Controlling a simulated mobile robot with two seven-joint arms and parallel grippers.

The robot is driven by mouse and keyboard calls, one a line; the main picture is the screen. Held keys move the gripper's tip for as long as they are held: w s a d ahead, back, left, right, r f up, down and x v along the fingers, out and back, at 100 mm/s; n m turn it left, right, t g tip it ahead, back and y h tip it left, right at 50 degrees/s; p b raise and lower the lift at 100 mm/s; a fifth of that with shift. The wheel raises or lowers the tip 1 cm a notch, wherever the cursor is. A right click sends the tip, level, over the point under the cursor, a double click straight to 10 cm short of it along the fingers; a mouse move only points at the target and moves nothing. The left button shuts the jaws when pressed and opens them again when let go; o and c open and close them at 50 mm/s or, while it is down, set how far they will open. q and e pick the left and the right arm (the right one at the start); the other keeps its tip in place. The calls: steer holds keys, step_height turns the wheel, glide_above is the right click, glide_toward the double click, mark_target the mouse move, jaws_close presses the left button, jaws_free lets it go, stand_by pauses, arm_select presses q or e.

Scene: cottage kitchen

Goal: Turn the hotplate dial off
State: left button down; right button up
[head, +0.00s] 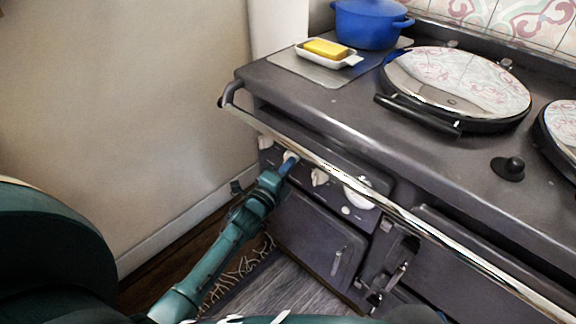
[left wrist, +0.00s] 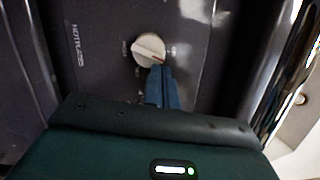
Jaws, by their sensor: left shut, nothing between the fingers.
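The hotplate dial (left wrist: 149,48) is a round white knob on the dark stove front, next to the lettering "HOTPLATE" in the left wrist view. A reddish pointer mark shows at its lower right. In the head view the dial (head: 291,156) is partly hidden behind my left gripper (head: 287,165). The left gripper's blue fingers (left wrist: 161,78) are shut with nothing between them. Their tips are at the dial's lower right edge; I cannot tell whether they touch it. My right gripper is not in view.
A chrome rail (head: 330,169) runs along the stove front, above the controls. More white knobs (head: 319,177) sit to the right of the dial. A blue pot (head: 368,24), a butter dish (head: 328,53) and a lidded hotplate (head: 458,84) are on top. The wall (head: 130,110) is at the left.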

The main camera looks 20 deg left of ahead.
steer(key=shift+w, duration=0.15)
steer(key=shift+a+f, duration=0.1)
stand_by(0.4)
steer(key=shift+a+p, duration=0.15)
steer(key=shift+p, duration=0.35)
stand_by(1.8)
stand_by(0.7)
